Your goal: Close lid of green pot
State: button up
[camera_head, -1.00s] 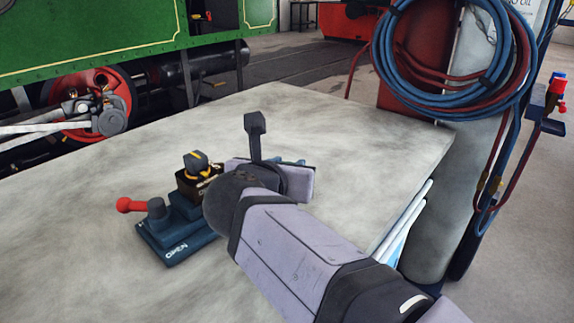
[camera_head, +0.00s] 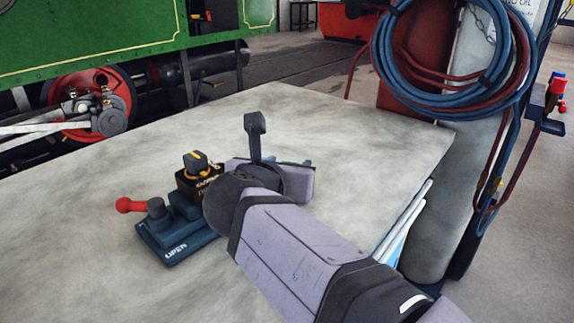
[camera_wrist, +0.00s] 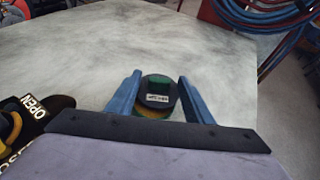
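A small round green pot with a dark lid and a green block-shaped knob (camera_wrist: 157,88) shows in the wrist view, with a small label on its front. It lies between the two blue fingers of my gripper (camera_wrist: 159,79). The fingers are apart, with gaps visible beside the lid. I cannot tell how high the fingers are above the pot, or whether the lid is fully seated. In the head view my gripper (camera_head: 298,163) is mostly hidden behind my wrist, and the pot is not seen there.
The table's far side is clear. A hose coil (camera_head: 455,55) hangs at right.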

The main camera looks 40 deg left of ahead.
jog(key=shift+v, duration=3.65)
jog(key=shift+c, duration=0.6)
